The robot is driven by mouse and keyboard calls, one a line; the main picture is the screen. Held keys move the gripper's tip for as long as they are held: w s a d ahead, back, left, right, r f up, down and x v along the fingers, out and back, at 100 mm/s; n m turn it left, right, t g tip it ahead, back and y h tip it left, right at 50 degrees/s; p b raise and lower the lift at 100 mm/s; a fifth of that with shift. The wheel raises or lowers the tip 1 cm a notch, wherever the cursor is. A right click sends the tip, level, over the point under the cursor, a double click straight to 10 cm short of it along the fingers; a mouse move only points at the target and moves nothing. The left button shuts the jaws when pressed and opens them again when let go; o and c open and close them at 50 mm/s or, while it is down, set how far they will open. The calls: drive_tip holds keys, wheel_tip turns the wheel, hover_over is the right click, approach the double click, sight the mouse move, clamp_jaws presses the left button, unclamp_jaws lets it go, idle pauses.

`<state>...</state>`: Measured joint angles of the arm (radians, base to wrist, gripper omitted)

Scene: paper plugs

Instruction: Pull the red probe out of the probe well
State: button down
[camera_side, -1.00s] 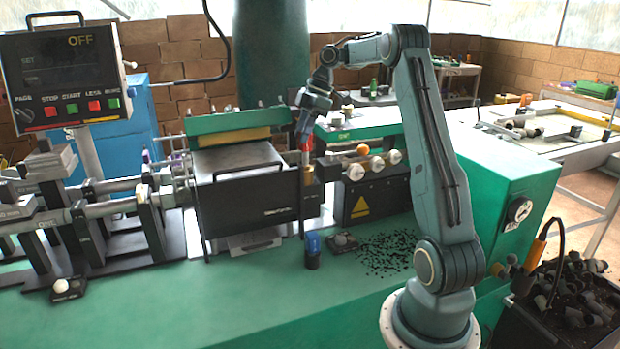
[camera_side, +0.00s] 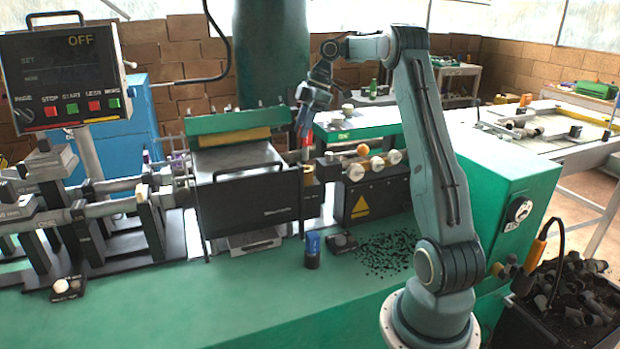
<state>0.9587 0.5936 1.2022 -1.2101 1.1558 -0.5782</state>
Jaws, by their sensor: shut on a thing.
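My gripper (camera_side: 305,128) points down above the right edge of the black-fronted machine housing. It is shut on the red probe (camera_side: 306,142), whose red part shows just below the fingers. The probe is upright, above the brass-coloured probe well (camera_side: 308,174) beside the housing. The fingers and the small size hide much of the probe. I cannot tell whether its lower end is still inside the well.
The black-fronted housing (camera_side: 250,205) stands left of the well. A row of white knobs and an orange ball (camera_side: 363,149) are close on the right. A blue-topped container (camera_side: 312,250) stands in front on the green bench. Space above the well looks open.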

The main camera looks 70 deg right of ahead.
drive_tip(key=shift+r, duration=0.9)
